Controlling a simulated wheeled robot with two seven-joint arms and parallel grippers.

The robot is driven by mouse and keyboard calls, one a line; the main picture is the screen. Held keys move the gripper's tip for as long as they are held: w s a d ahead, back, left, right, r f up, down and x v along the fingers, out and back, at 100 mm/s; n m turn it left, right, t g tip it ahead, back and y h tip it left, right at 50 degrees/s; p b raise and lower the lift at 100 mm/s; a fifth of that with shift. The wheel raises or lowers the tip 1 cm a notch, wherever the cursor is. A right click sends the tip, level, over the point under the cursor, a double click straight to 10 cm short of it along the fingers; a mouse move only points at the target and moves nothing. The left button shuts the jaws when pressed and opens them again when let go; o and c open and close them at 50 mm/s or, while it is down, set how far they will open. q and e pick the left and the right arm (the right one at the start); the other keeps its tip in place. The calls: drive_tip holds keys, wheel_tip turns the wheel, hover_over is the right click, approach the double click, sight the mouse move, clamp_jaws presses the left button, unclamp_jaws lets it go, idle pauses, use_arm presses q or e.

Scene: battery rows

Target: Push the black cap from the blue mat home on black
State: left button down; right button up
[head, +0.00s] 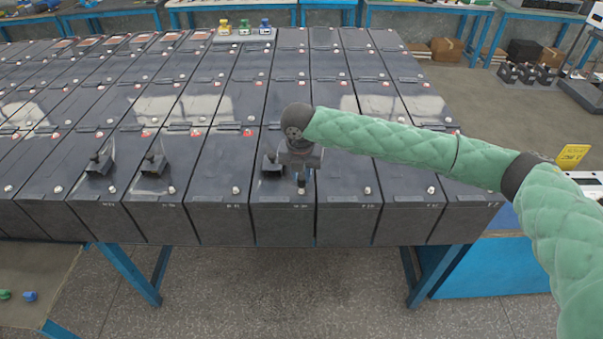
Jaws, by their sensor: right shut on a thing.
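My right gripper (301,178) comes in from the right on a green padded arm and points down over the front end of a dark battery (268,212) in the front row. It is shut on a small black cap (302,188), mostly hidden by the fingers. The cap is at the front right corner of that battery, where neighbouring batteries show a pale post. I cannot tell whether it touches a post. A bit of blue surface (507,217), perhaps the blue mat, shows at the right behind my arm. My left gripper is not in view.
A black upright fitting (271,165) stands just left of my gripper; similar ones (153,163) (99,163) stand further left. Pale posts (367,190) and red posts (248,132) dot the batteries. Coloured pieces (245,27) stand at the back. A yellow sign (572,156) is at right.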

drive_tip(key=shift+f, duration=1)
idle(0.8)
drive_tip(key=shift+f, duration=0.45)
idle(1.2)
drive_tip(key=o, duration=1.5)
drive_tip(key=shift+r, duration=0.1)
drive_tip(key=shift+r+p, duration=2.9)
drive_tip(key=shift+r, duration=0.55)
